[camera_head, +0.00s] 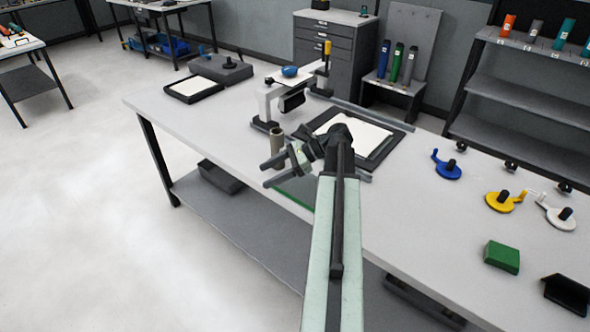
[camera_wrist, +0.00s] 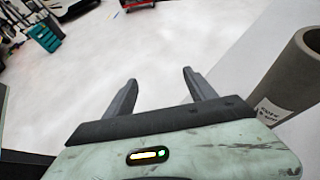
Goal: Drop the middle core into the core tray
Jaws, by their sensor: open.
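My gripper (camera_head: 267,174) is open and empty at the near edge of the worktable; its two fingers also show apart in the wrist view (camera_wrist: 159,80). A grey-brown hollow core (camera_head: 277,146) stands upright on the table just behind the gripper, and is not between the fingers. In the wrist view the core (camera_wrist: 292,80) is at the right edge, cut off by the frame, with a white label. Only one core is clear near the gripper. A dark tray (camera_head: 221,177) sits on the lower shelf; I cannot tell if it is the core tray.
Behind the core stands a frame-like device (camera_head: 266,108). A dark-rimmed tray (camera_head: 397,142) with a white sheet lies beyond my arm. Another shallow tray (camera_head: 176,92) is at the far left. Colored cranks and a green block (camera_head: 502,257) lie at right.

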